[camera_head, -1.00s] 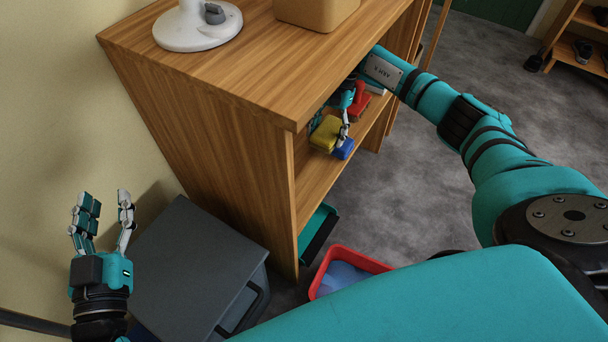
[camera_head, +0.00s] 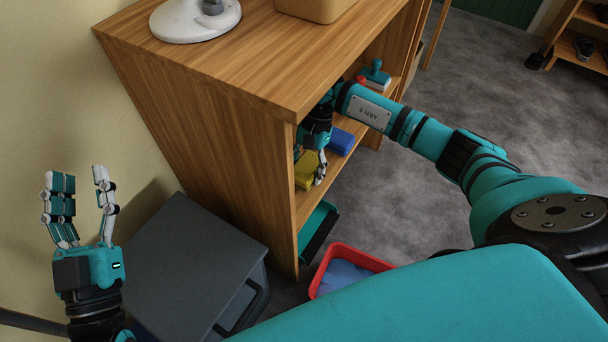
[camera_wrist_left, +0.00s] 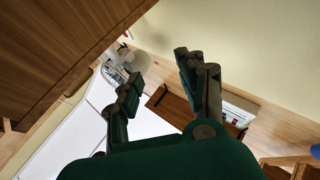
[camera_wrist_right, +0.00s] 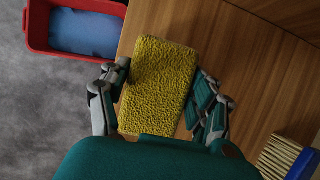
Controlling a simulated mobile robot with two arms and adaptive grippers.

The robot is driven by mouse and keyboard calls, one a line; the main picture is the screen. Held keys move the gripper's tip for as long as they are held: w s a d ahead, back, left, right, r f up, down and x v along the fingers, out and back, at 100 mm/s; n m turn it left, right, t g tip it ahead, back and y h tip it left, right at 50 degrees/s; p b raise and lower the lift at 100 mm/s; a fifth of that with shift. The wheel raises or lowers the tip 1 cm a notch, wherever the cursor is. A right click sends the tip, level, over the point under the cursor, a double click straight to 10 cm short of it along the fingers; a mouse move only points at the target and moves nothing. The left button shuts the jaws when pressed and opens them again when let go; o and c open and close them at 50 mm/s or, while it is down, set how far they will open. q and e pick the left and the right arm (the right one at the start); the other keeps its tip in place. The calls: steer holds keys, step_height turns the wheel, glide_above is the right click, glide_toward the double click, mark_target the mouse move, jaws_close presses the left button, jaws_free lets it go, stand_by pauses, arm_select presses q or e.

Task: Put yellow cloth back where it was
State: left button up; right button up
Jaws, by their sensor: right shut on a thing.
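The yellow cloth (camera_head: 306,172) is a folded, fuzzy block inside the wooden shelf unit. It also shows in the right wrist view (camera_wrist_right: 160,85), between the fingers and over the shelf board. My right gripper (camera_head: 318,165) reaches into the shelf from the right and is shut on the cloth, a finger on each side. Whether the cloth touches the board is hard to tell. My left gripper (camera_head: 80,200) is open and empty, fingers up, left of the shelf unit and near the wall.
A red tray (camera_head: 378,262) with blue contents is on the floor in front. A grey lidded bin (camera_head: 180,265) stands beside the unit. A white lamp base (camera_head: 195,25) is on top.

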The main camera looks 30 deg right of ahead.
steer(key=shift+x, duration=0.85)
arm_select(q)
steer(key=shift+s+r+t, duration=0.35)
steer(key=shift+r+t, duration=0.1)
steer(key=shift+r, duration=0.15)
steer(key=shift+s+r+t, duration=0.35)
steer(key=shift+r+t, duration=0.1)
steer(key=shift+r, duration=0.1)
arm_select(e)
steer(key=shift+d, duration=0.1)
steer(key=shift+f+b, duration=0.15)
steer(key=shift+b, duration=0.15)
steer(key=o, duration=1)
arm_select(q)
steer(key=shift+s+r+t+h, duration=0.3)
steer(key=shift+r, duration=0.05)
arm_select(e)
steer(key=shift+o, duration=0.2)
arm_select(q)
steer(key=shift+w, duration=0.1)
